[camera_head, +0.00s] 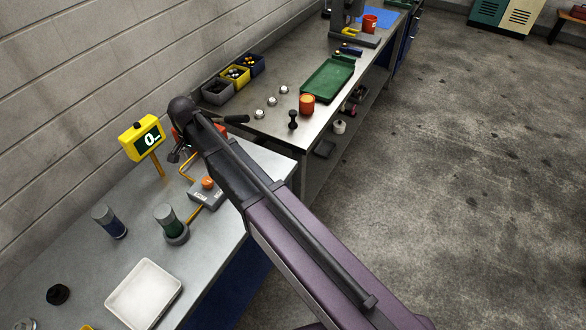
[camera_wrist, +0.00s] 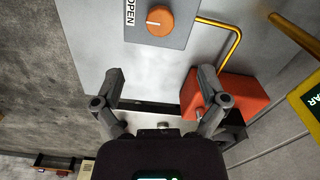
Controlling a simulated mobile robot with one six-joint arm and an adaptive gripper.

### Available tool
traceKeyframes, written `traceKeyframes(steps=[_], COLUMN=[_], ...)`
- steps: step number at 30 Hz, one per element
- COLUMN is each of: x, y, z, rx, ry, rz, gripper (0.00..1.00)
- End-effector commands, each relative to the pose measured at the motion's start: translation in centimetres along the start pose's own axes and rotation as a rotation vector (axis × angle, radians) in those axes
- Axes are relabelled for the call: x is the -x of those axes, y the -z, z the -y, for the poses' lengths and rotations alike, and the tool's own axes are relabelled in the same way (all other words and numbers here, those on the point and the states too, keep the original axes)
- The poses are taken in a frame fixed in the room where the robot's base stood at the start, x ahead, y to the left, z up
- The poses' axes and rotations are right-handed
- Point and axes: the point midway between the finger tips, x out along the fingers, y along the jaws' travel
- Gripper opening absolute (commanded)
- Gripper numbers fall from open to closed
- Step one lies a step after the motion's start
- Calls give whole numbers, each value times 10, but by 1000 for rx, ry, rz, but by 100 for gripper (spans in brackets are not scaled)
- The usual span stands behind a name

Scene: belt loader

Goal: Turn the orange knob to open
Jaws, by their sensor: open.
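In the head view my gripper (camera_head: 178,152) is small and partly hidden, just behind the box.
A red block (camera_wrist: 232,98) lies close by the right finger in the wrist view. A yellow bent rail (camera_head: 187,166) and a yellow display (camera_head: 141,138) stand near the gripper.

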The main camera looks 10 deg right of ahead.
Motion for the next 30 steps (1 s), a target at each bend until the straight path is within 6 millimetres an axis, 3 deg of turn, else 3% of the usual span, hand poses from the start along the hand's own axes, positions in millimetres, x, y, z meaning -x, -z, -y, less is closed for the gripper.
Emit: traceKeyframes(steps=[8,30], x=[28,1], y=[0,33], z=[0,-98], rx=[0,101], ry=[0,0], rz=[0,0], gripper=[93,93])
